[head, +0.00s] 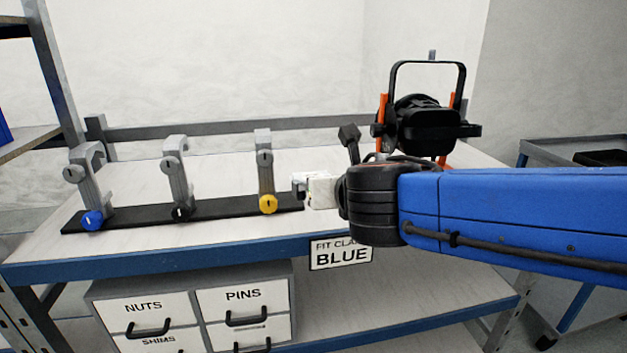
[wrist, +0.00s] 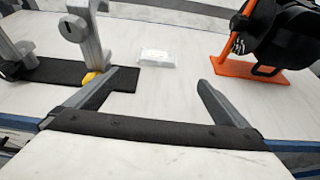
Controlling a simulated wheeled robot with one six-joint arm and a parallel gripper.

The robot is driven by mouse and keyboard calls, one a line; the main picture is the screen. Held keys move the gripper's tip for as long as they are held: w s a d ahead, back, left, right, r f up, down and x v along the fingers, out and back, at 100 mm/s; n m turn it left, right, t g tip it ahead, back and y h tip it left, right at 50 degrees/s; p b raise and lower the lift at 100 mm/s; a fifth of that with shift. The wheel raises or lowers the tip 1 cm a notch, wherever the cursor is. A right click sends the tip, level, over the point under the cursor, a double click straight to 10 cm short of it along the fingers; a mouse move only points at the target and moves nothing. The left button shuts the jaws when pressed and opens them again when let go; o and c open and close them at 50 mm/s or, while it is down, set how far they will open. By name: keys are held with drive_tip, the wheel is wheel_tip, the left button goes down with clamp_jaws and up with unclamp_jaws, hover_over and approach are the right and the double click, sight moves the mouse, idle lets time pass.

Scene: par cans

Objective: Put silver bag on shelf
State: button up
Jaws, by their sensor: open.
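A small pale flat packet, apparently the silver bag (wrist: 157,57), lies on the bench top in the wrist view, ahead of my fingertips and between the clamp strip and the lamp stand. I cannot make it out in the head view, where my arm covers that area. My gripper (wrist: 162,80) is open, with nothing between its fingers; it also shows over the bench in the head view (head: 300,188). A shelf (head: 30,142) stands at the far left of the head view, with part of a blue item on it.
Three grey clamps on a black strip (head: 140,216) stand left of my gripper. A black stage lamp (head: 425,125) on an orange stand (wrist: 262,68) is to the right. A sign (head: 341,254) and labelled drawers (head: 192,310) are at the front. A cart (head: 575,150) stands far right.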

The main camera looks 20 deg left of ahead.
drive_tip(key=shift+w+a+f, duration=0.1)
drive_tip(key=shift+a, duration=0.25)
drive_tip(key=x, duration=1.1)
drive_tip(key=shift+r+x, duration=0.2)
drive_tip(key=shift+x, duration=2.75)
drive_tip(key=shift+w, duration=0.1)
drive_tip(key=c, duration=1.3)
drive_tip(key=shift+o, duration=0.2)
drive_tip(key=shift+a, duration=0.1)
